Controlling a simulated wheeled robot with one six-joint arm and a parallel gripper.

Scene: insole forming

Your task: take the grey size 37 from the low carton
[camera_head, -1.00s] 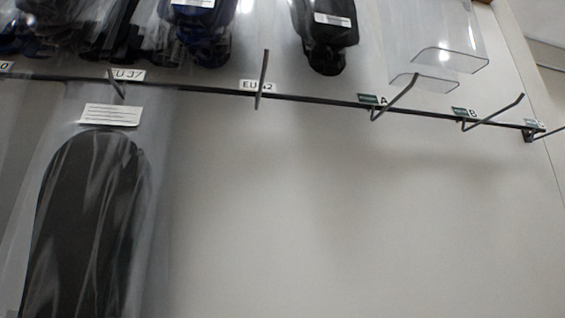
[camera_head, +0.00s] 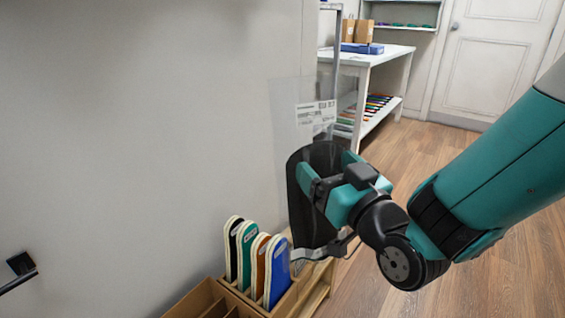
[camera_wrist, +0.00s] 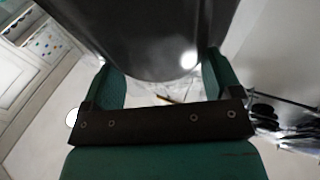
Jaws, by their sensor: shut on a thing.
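My gripper (camera_head: 328,180) is shut on a dark grey insole pack (camera_head: 303,215), a clear bag with a white label (camera_head: 316,113) at its top. The print on the label is too small to read surely. The pack hangs upright, beside and partly in front of the low carton's right end. In the wrist view the dark insole (camera_wrist: 150,35) fills the space between my two green fingers. The low carton (camera_head: 196,300) stands at the bottom, with insoles upright in its slots; its lower part is out of view.
The carton holds a black insole (camera_head: 231,238), a green one (camera_head: 245,256), an orange one (camera_head: 260,265) and a blue one (camera_head: 278,274). A white table (camera_head: 375,54) with boxes stands behind. A dark hook (camera_head: 20,275) sticks out at lower left. Wooden floor is clear at right.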

